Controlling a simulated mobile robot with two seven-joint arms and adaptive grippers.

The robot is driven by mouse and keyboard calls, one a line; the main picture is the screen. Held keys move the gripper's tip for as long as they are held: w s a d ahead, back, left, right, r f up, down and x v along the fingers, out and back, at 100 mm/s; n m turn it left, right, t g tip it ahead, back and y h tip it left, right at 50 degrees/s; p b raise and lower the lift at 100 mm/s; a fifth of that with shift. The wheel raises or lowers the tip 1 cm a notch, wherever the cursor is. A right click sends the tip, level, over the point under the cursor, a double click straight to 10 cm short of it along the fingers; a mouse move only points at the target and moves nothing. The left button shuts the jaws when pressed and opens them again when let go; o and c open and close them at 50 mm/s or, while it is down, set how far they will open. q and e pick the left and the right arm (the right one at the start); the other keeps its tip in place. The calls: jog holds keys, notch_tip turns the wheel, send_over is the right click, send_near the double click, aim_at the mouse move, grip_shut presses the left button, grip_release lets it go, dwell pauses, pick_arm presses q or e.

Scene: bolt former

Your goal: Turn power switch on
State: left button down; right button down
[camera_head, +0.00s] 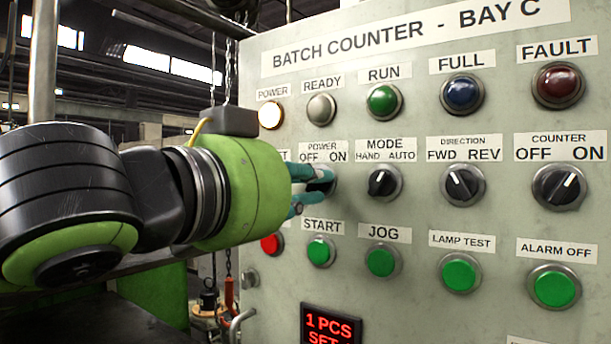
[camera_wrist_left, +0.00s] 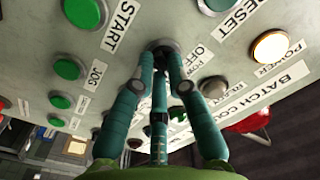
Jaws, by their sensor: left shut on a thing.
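The power switch (camera_head: 321,183) is a black rotary knob under the "POWER OFF ON" label (camera_head: 324,152). My left gripper (camera_head: 312,190) has its teal fingers around the knob and is shut on it. The fingers hide most of the knob, so its pointer cannot be read. In the left wrist view the fingers (camera_wrist_left: 162,58) meet at the dark knob (camera_wrist_left: 161,45). The POWER lamp (camera_head: 270,115) at the upper left of the panel glows warm white. My right gripper is in neither view.
The panel (camera_head: 430,120) carries the MODE (camera_head: 383,183), DIRECTION (camera_head: 463,185) and COUNTER (camera_head: 559,187) knobs to the right. A green START button (camera_head: 320,251) sits just below the gripper, and a red button (camera_head: 271,243) sits at lower left. A red display (camera_head: 331,326) is lit.

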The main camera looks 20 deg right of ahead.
pick_arm(q)
jog(key=shift+m, duration=0.4)
jog(key=c, duration=1.2)
grip_release()
jog(key=v, duration=1.2)
jog(key=shift+f, duration=0.1)
